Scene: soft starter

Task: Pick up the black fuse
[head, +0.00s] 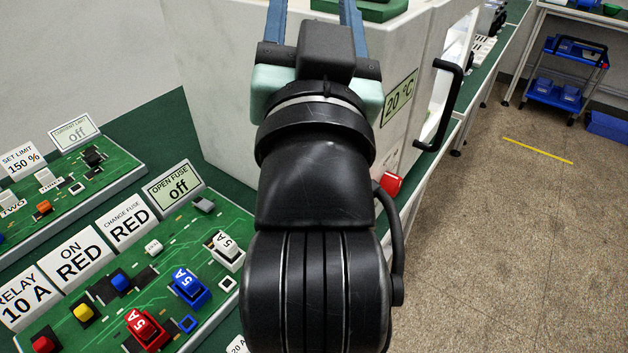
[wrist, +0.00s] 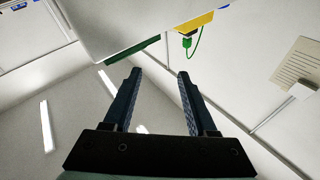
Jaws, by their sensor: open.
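I cannot pick out a fuse that is clearly black. A small black part (head: 93,157) sits on the back green board at the left of the head view; I cannot tell whether it is a fuse. Fuses marked 5 A show on the front green board: a red one (head: 147,329), a blue one (head: 190,287) and a white one (head: 226,250). My gripper (head: 313,12) is at the top of the head view, in front of the white cabinet and away from the boards. Its blue fingers are apart and empty in the wrist view (wrist: 159,74).
The white cabinet (head: 225,70) with a "20 °C" label and black door handle (head: 440,105) stands behind my arm. Signs such as "OPEN FUSE off" (head: 173,187) line the front board. A blue cart (head: 565,75) stands far right. The floor is mostly clear.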

